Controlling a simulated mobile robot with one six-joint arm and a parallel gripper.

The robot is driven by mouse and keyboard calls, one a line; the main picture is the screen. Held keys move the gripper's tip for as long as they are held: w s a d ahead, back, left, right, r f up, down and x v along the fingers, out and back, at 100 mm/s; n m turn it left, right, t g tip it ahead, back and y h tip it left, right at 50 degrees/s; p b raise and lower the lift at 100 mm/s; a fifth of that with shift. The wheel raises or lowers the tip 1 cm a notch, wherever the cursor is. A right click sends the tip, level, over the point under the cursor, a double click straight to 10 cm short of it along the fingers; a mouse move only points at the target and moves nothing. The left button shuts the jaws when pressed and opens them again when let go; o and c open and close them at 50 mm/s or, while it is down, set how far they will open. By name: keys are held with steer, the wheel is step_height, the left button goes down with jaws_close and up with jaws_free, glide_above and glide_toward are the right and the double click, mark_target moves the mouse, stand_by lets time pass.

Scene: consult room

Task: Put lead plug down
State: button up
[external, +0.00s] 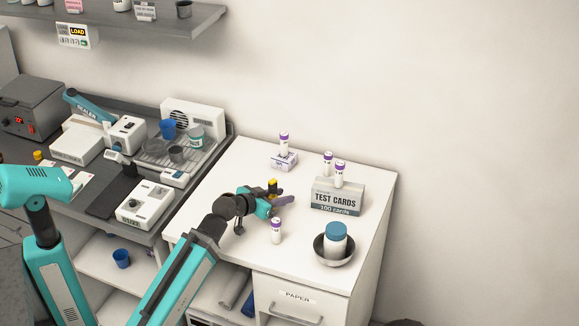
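My gripper (284,201) is over the white cabinet top, left of its middle, pointing right. A small dark piece with a yellow top, which looks like the lead plug (272,185), sticks up at its fingers. The fingers appear shut on it; its lower part is hidden behind them. I cannot tell whether it touches the cabinet top.
The test cards box (337,196) and a metal bowl holding a blue-lidded jar (334,250) are to the right. The grey bench (150,219) with devices is left.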

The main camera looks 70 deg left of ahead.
mark_target(270, 198)
steer(key=shift+o, duration=0.6)
steer(key=shift+r, duration=0.1)
steer(key=shift+r, duration=0.15)
steer(key=shift+s+b, duration=0.15)
steer(key=shift+b, duration=0.2)
steer(key=b+v, duration=0.2)
steer(key=b, duration=0.2)
steer(key=shift+s+d+b, duration=0.2)
steer(key=shift+s+b, duration=0.1)
steer(key=shift+s, duration=0.05)
steer(key=shift+b+v, duration=2.35)
steer(key=shift+v, duration=0.5)
steer(key=shift+b+v, duration=0.85)
steer(key=shift+v, duration=0.8)
steer(key=shift+w+r, duration=0.1)
